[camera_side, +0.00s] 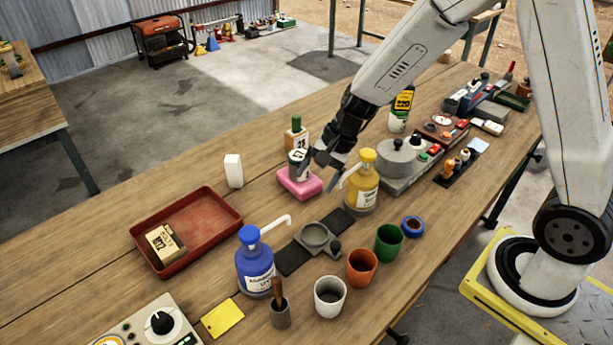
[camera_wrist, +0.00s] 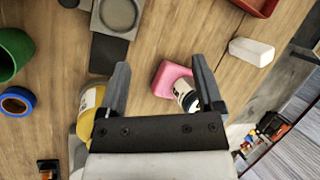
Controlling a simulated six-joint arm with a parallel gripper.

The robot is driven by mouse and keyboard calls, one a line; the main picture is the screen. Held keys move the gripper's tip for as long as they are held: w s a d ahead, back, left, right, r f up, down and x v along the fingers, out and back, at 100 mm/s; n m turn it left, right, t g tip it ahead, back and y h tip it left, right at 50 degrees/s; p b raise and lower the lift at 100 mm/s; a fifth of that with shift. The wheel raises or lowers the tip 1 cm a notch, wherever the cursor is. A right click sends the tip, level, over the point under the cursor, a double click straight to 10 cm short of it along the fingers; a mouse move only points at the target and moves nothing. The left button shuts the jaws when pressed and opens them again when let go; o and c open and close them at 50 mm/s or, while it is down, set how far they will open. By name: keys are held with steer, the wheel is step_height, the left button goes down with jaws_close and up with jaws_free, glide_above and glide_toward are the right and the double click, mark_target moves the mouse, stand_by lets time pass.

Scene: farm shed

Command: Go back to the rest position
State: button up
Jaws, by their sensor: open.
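My gripper (camera_side: 322,161) is open and empty, above the table close to a small white labelled container (camera_side: 298,163). That container sits on a pink block (camera_side: 300,187). In the wrist view my two fingers (camera_wrist: 160,68) stand wide apart. The labelled container (camera_wrist: 184,92) and the pink block (camera_wrist: 169,73) show between them, nearer the right finger, which partly covers them. I cannot tell whether a finger touches the container. The arm reaches out over the table, bent down at the wrist.
A yellow pump bottle (camera_side: 361,186) stands close beside my gripper. A grey scale (camera_side: 397,160), a green-capped bottle (camera_side: 296,137) and a white block (camera_side: 234,171) are near. A red tray (camera_side: 137,234), blue pump bottle (camera_side: 254,262) and several cups stand toward the front.

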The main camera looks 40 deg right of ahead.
steer(key=s+d+r+n+h, duration=0.1)
steer(key=s+d+n+h, duration=0.1)
steer(key=s+n, duration=0.4)
steer(key=s+d+r+n+h, duration=0.1)
steer(key=s+d+n+h, duration=0.1)
steer(key=s+d+n, duration=0.2)
steer(key=s+n, duration=0.1)
steer(key=s, duration=0.2)
steer(key=shift+r+n+h, duration=0.4)
